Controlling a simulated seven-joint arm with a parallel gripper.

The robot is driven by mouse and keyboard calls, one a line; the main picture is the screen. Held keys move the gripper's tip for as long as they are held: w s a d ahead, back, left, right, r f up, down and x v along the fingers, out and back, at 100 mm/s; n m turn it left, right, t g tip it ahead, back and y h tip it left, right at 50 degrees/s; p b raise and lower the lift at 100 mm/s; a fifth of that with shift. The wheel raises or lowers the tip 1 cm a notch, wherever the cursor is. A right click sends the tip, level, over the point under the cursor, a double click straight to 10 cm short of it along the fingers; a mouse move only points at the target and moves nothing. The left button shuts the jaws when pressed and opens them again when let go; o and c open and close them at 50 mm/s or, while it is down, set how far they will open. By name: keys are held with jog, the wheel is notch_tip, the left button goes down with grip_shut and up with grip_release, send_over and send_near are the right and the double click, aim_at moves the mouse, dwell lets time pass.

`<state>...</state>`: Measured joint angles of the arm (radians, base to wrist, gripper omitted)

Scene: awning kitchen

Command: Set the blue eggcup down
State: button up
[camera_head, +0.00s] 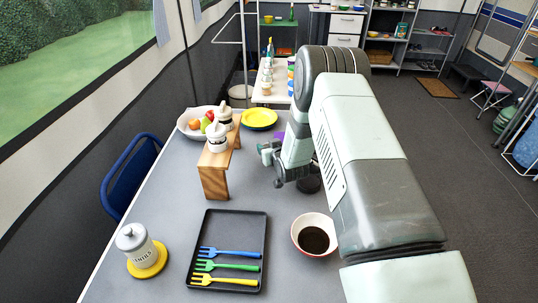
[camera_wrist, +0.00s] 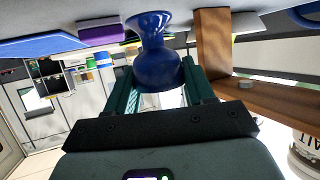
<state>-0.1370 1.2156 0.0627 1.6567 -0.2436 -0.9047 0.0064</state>
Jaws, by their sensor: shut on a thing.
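The blue eggcup (camera_wrist: 157,62) is between the two green fingers of my gripper (camera_wrist: 160,78) in the wrist view, where the picture is turned over and the table is at the top. Its narrow end points toward the grey tabletop; I cannot tell whether it touches. In the head view my gripper (camera_head: 268,153) is low over the table, to the right of the wooden stand (camera_head: 214,180). The eggcup cannot be made out there.
A purple block (camera_wrist: 100,31) and the wooden stand (camera_wrist: 212,45) are close to the eggcup. Some bare tabletop lies left of my gripper.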

jog(key=shift+f, duration=1.4)
jog(key=shift+f, duration=0.1)
jog(key=o, duration=1.1)
jog(key=shift+c, duration=0.2)
jog(key=v, duration=1.2)
jog(key=shift+d, duration=0.1)
